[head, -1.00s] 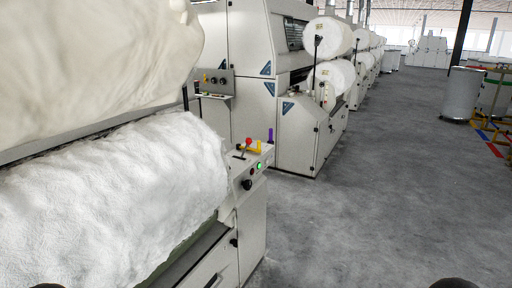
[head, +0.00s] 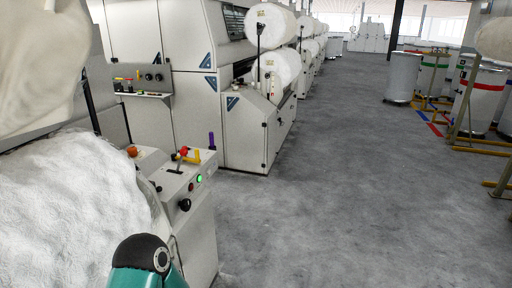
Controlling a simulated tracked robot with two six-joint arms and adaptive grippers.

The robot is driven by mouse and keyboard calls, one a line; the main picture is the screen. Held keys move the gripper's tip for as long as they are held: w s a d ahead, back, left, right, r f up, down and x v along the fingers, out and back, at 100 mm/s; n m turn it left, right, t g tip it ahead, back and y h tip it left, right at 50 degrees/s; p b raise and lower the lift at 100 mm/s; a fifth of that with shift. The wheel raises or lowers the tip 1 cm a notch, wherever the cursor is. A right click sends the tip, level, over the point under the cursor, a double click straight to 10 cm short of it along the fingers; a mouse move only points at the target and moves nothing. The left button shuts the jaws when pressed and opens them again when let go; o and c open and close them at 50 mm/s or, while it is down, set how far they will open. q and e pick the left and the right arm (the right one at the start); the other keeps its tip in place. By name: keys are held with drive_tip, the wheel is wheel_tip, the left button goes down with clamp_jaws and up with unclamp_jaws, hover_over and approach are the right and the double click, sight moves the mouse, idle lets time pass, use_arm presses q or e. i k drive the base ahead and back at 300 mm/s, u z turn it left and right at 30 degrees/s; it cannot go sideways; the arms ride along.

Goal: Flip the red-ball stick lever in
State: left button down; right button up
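The red-ball stick lever (head: 182,152) stands on the sloped top of a white control box (head: 172,179) at the end of the near machine. Its red ball tops a short dark stick, which leans a little. A lit green button (head: 199,178), a red button and a black knob (head: 185,204) are on the box's front face. A teal and black part of my arm shows at the bottom left, below the box. Neither gripper is in view.
An orange knob (head: 132,151) sits behind the box beside the white fibre roll (head: 70,215). Grey floor on the right is clear up to the drums (head: 403,77).

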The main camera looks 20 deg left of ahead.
sight(183, 152)
drive_tip(key=z, duration=0.25)
drive_tip(key=i, duration=1.35)
drive_tip(key=u, duration=0.5)
drive_tip(key=i, duration=0.6)
drive_tip(key=u, duration=0.45)
drive_tip(key=k, duration=0.9)
drive_tip(key=u, duration=0.2)
drive_tip(key=i, duration=0.9)
drive_tip(key=z, duration=0.1)
